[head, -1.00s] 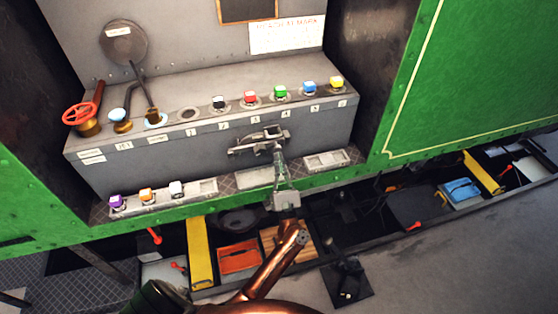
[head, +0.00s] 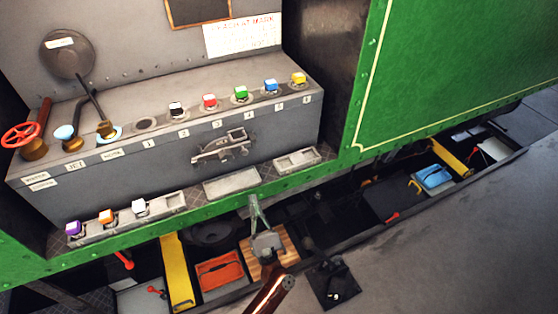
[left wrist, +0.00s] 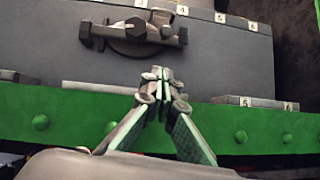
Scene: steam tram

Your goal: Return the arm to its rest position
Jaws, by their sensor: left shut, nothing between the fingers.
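My left gripper (head: 253,197) is shut and empty. In the head view its closed fingertips point at the green edge of the tram, in front of and below the grey box (head: 160,160). My copper-coloured left arm (head: 270,294) comes up from the bottom edge behind it. The left wrist view shows the fingertips (left wrist: 163,75) pressed together, below the latch (left wrist: 135,33) on the box front and apart from it. In the head view the latch (head: 221,146) is in plain sight. My right gripper is in neither current view.
Coloured buttons, a red valve wheel (head: 21,135) and levers stand on the box. A lower ledge carries purple, orange and white buttons (head: 139,207). Below the green edge, an open trough holds an orange tray (head: 219,271), a wooden board (head: 287,240) and a blue case (head: 433,177). Grey floor at right is clear.

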